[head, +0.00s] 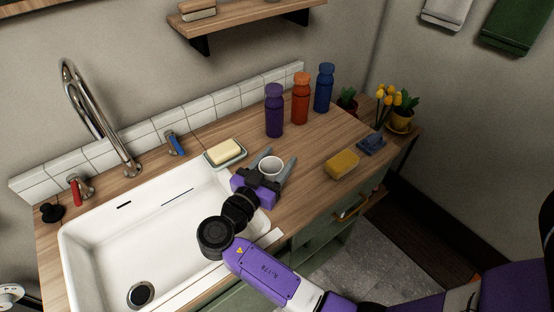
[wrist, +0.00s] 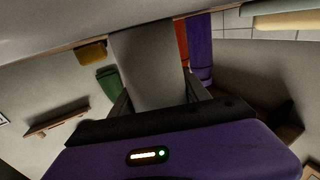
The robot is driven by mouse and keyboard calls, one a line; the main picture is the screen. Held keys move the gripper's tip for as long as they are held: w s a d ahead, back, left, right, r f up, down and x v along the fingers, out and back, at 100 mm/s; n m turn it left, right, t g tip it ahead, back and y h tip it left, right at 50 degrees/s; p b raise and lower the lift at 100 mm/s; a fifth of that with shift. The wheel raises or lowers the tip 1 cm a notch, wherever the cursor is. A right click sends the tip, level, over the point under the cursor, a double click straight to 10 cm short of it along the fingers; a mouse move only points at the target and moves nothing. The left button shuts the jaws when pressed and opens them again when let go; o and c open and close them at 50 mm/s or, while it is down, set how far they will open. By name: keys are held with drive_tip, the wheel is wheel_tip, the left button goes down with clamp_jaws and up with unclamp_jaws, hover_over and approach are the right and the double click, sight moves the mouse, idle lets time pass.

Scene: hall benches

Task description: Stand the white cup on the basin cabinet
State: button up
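The white cup (head: 271,164) is upright over the wooden top of the basin cabinet (head: 215,137), between the soap dish and the yellow sponge. My gripper (head: 275,167) reaches in from the front with one finger along each side of the cup, and both look to touch it. In the wrist view the cup (wrist: 155,65) fills the space between the fingers (wrist: 160,95). The cup's base is hidden by my gripper in the head view, so I cannot tell whether it touches the wood.
A soap bar on a dish (head: 225,153) is just left of the cup. Purple (head: 275,112), orange (head: 300,99) and blue (head: 324,89) bottles stand behind. A yellow sponge (head: 342,165) lies right. The white basin (head: 150,240) is left. Bare wood lies between cup and bottles.

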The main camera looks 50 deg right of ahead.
sight(271, 176)
drive_tip(key=o, duration=0.4)
drive_tip(key=shift+r+p, duration=0.25)
drive_tip(key=shift+p, duration=0.05)
drive_tip(key=a, duration=0.2)
drive_tip(key=a+b, duration=0.1)
drive_tip(key=a, duration=0.1)
drive_tip(key=a+b, duration=0.1)
drive_tip(key=a, duration=0.1)
drive_tip(key=shift+s+a+f, duration=0.1)
drive_tip(key=shift+s+f, duration=0.1)
drive_tip(key=shift+s, duration=0.1)
drive_tip(key=shift+s+a, duration=0.1)
drive_tip(key=shift+a, duration=0.55)
drive_tip(key=shift+r, duration=0.1)
